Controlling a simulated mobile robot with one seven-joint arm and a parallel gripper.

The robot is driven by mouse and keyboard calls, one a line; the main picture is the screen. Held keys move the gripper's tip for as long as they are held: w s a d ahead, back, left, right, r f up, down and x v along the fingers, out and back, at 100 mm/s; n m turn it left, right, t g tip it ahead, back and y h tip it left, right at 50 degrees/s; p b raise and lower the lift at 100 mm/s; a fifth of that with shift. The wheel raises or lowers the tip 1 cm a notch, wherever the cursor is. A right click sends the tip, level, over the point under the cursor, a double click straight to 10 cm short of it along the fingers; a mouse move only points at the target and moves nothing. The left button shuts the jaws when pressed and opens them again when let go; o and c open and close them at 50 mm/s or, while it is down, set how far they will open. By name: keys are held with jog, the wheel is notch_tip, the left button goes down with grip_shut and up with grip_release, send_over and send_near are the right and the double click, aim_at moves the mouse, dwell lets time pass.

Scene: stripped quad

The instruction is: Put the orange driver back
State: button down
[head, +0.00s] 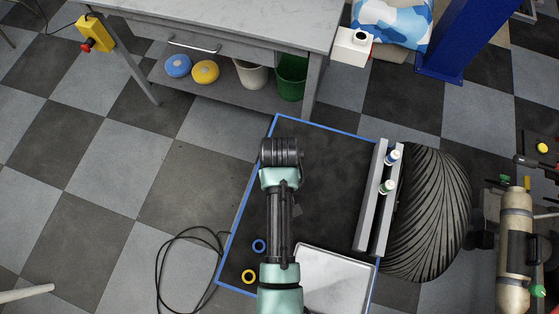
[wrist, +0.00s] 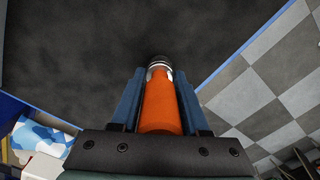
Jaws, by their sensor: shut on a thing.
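The orange driver (wrist: 160,108) shows in the wrist view, with its orange handle between the two blue fingers of my gripper (wrist: 159,82). A silver and black end of the driver points away from the wrist, over the dark mat. My gripper is shut on the handle. In the head view my arm hides the gripper and the driver. A grey rack (head: 364,210) of parallel rails stands at the right side of the blue-edged dark mat (head: 325,165). It holds two pale things with coloured parts, one blue (head: 393,157) and one green (head: 387,187). The rack is right of my arm.
A pale tray (head: 330,280) lies at the mat's near edge. A blue ring (head: 259,246) and a yellow ring (head: 249,276) lie left of my arm. A large ribbed dark tyre-like thing (head: 432,210) adjoins the rack. A grey bench (head: 250,20) stands behind.

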jog(key=shift+w+f, duration=0.1)
jog(key=shift+f, duration=0.1)
jog(key=shift+c, duration=2)
grip_release()
